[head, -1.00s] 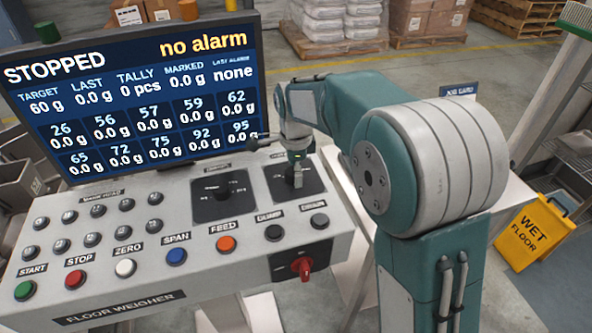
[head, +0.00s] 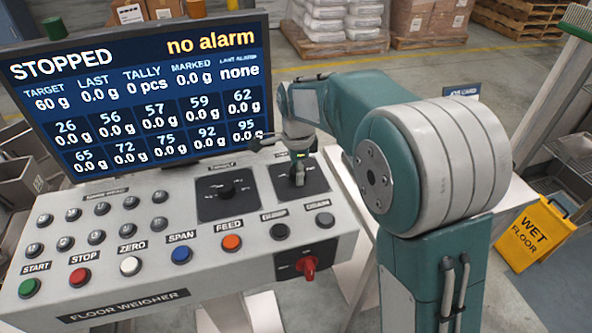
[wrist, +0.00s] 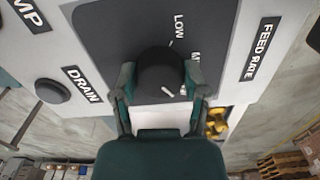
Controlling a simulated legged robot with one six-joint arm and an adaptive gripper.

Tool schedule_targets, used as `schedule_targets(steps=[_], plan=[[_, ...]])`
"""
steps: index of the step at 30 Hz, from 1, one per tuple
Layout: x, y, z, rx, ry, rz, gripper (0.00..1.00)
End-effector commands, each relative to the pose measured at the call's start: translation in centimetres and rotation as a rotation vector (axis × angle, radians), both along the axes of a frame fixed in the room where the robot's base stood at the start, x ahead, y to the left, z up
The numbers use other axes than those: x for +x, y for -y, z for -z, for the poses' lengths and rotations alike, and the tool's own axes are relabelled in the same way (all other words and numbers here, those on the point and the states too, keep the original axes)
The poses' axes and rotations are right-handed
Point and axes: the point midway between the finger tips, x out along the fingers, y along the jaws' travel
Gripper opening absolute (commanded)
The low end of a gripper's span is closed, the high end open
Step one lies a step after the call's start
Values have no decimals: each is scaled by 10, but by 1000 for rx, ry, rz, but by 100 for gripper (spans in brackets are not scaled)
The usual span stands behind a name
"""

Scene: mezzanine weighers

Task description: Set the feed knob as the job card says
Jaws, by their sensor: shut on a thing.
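The feed rate knob (wrist: 160,72) is black and round on a dark plate with a "FEED RATE" label. Its white pointer line shows at the lower right of its top, on the side away from "LOW". "LOW" and part of a word starting with "M" are printed beside it; a finger hides the rest. My gripper (wrist: 160,86) is shut on the knob, one finger on each side. In the head view my gripper (head: 298,175) covers most of the knob on its plate (head: 312,188). A blue "JOB CARD" sign (head: 460,91) stands behind my arm; no card text is readable.
The screen (head: 140,90) reads STOPPED, no alarm, target 60 g. Drain (head: 324,219) and dump (head: 279,231) buttons and a red switch (head: 309,267) are nearby. A yellow wet floor sign (head: 540,232) stands at right.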

Motion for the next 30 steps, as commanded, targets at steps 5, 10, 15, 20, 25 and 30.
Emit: schedule_targets(steps=[5, 10, 15, 20, 25, 30], plan=[[2, 3, 0, -3, 6, -89, 11], [2, 3, 0, -4, 6, -225, 10], [2, 2, 0, -3, 6, -386, 10], [2, 2, -1, -4, 6, -539, 10], [3, 1, -1, -3, 6, -700, 10], [3, 1, -1, -4, 7, -862, 10]])
